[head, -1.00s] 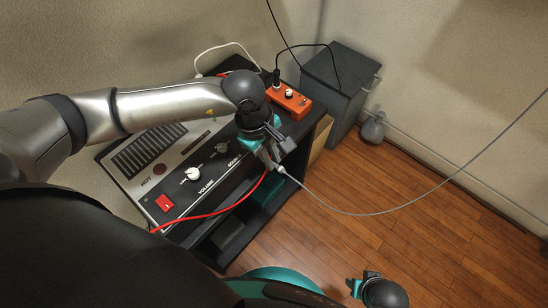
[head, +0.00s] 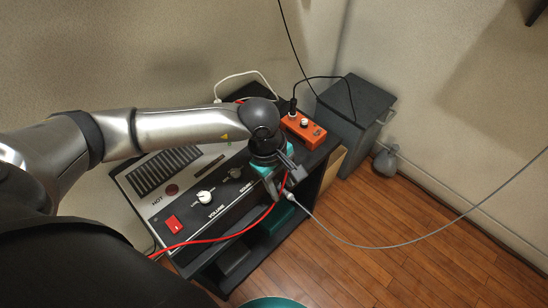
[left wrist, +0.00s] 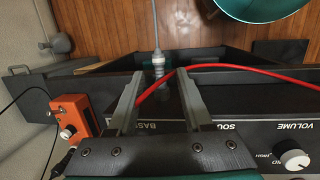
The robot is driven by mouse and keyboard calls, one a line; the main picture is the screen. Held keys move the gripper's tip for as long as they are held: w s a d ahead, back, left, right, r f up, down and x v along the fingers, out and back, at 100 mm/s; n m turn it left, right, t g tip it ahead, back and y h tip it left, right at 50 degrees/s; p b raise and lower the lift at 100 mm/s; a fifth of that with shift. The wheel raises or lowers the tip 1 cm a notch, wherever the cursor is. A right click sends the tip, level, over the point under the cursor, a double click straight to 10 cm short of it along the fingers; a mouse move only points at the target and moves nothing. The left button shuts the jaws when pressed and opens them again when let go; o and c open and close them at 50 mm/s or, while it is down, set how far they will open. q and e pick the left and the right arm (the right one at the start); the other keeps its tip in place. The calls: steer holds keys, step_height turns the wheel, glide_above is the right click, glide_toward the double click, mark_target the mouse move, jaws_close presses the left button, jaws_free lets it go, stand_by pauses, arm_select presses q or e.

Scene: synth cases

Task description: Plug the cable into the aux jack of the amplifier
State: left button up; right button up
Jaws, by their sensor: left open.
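The amplifier (head: 186,208) sits on a dark stand, its knobs and red switch showing; its labelled panel also shows in the left wrist view (left wrist: 255,142). The grey cable (head: 352,243) hangs in from the right and ends in a light plug (left wrist: 158,63) at the amplifier's near edge. My left gripper (head: 283,186) is open there, its fingers (left wrist: 160,72) on either side of the plug with gaps between. I cannot tell whether the plug is seated; the aux jack is hidden. My right gripper is out of view.
A red cable (head: 225,236) loops past the plug and behind a left finger. An orange pedal (head: 303,128) with a black cable stands beside the amplifier. A grey box (head: 352,105) and a rounded grey object (head: 386,163) stand beyond. The wooden floor at right is clear.

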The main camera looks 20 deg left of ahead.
arm_select(q)
steer(key=shift+r, duration=0.35)
steer(key=p+v, duration=0.5)
steer(key=v, duration=0.9)
steer(key=shift+r, duration=0.3)
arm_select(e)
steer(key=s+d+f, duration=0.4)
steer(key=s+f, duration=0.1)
arm_select(q)
steer(key=shift+a, duration=0.1)
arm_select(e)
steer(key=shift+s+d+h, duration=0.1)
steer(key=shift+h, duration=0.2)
